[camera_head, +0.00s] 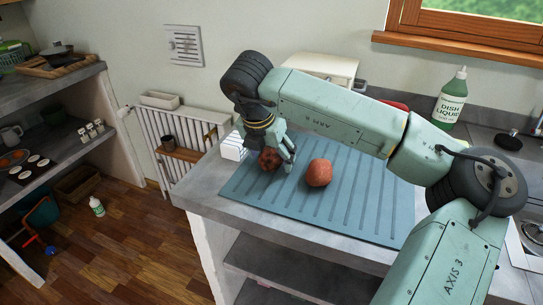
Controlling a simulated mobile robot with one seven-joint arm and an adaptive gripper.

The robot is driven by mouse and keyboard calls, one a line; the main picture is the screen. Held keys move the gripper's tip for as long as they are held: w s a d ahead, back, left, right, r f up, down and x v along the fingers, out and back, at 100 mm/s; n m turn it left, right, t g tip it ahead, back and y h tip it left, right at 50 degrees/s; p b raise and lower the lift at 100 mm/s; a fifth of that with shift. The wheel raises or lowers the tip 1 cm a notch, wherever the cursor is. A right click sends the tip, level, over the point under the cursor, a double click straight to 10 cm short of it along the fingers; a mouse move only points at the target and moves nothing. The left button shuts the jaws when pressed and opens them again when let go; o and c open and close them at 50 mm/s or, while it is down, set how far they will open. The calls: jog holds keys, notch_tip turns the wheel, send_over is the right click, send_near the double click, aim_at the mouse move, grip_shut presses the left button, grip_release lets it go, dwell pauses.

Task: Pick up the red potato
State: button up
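A round, plain reddish potato-like thing (318,173) lies on the blue-green ridged drying mat (370,218), to the right of my gripper and apart from it. A second round thing (268,160), darker red with dark spots, is at my gripper's fingers near the mat's left part. My gripper (279,158) points down, with one finger showing along the right side of the dark red thing. The other finger is hidden or hard to make out. I cannot tell whether the fingers press on it.
A white slotted holder (233,147) stands just left of my gripper. A cream box (320,67) and a green dish liquid bottle (450,98) stand at the back of the counter. The counter's left edge drops to a wooden floor (120,250). The front of the mat is clear.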

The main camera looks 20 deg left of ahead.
jog(key=c, duration=1.2)
jog(key=shift+r, duration=0.15)
